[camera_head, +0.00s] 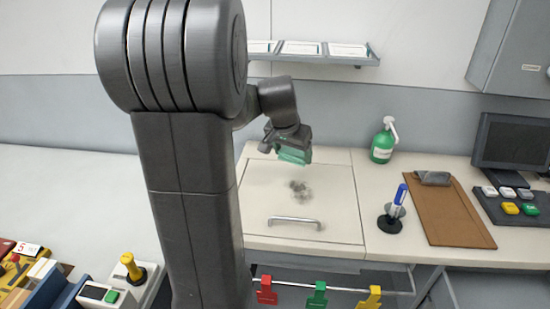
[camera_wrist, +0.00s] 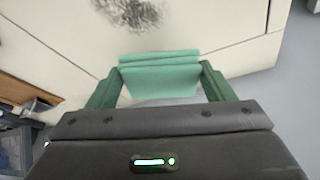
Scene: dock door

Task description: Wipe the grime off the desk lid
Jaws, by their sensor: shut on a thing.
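The desk lid (camera_head: 258,205) is a cream panel with a metal handle (camera_head: 295,221) near its front edge. A dark grey grime patch (camera_head: 300,189) lies near its middle; the patch also shows at the top of the wrist view (camera_wrist: 132,12). My gripper (camera_head: 294,154) is shut on a folded green cloth (camera_wrist: 160,75). The cloth is above the back part of the lid, behind the grime. I cannot tell whether it touches the lid.
A green spray bottle (camera_head: 383,145) stands right of the lid. A blue pen in a black holder (camera_head: 392,218), a brown clipboard (camera_head: 445,212) and a monitor (camera_head: 512,143) are further right. Red, green and yellow tags (camera_head: 317,296) hang below the front edge.

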